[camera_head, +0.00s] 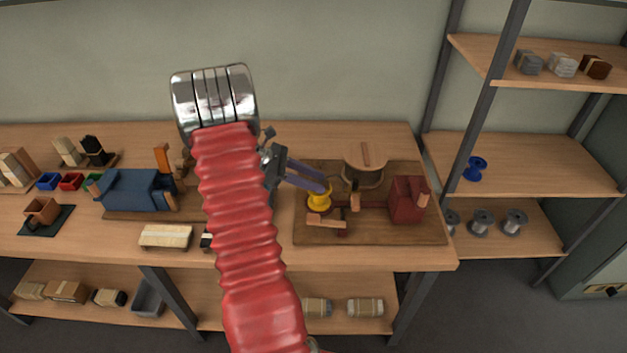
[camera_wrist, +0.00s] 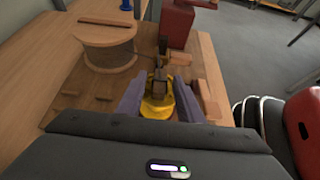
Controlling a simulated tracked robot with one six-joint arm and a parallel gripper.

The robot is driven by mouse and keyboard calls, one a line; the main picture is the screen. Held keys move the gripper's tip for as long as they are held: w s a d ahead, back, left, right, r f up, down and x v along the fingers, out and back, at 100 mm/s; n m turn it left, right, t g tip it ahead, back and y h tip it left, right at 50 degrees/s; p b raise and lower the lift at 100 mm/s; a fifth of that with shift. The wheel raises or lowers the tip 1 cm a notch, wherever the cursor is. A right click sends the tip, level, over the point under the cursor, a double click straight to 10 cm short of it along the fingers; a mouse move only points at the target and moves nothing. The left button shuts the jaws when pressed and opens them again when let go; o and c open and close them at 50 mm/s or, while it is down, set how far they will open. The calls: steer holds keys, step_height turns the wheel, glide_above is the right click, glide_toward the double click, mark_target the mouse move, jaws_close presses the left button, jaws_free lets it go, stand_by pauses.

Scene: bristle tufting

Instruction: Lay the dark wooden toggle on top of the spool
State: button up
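A round wooden drum, like a large spool (camera_head: 364,174), stands on the brown board, with a brown wooden bar (camera_head: 366,153) lying across its top. In the wrist view the drum (camera_wrist: 103,52) is at upper left, with the darker bar (camera_wrist: 106,22) on it. A small yellow spool (camera_head: 318,201) stands in front, left of the drum; it also shows in the wrist view (camera_wrist: 158,107). My gripper (camera_head: 328,187) has its purple fingers apart at the yellow spool, one each side in the wrist view (camera_wrist: 158,88). Contact with it is unclear. I see no toggle held.
A red block (camera_head: 407,200) stands at the board's right, behind an upright post and wooden pieces. A blue machine (camera_head: 138,190) and small bins are at left. A blue spool (camera_head: 475,168) and several grey spools are on the right shelves. The bench's front right corner is clear.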

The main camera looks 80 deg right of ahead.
stand_by(0.3)
steer(key=v, duration=1.3)
steer(key=shift+w, duration=0.45)
steer(key=shift+a+r, duration=0.1)
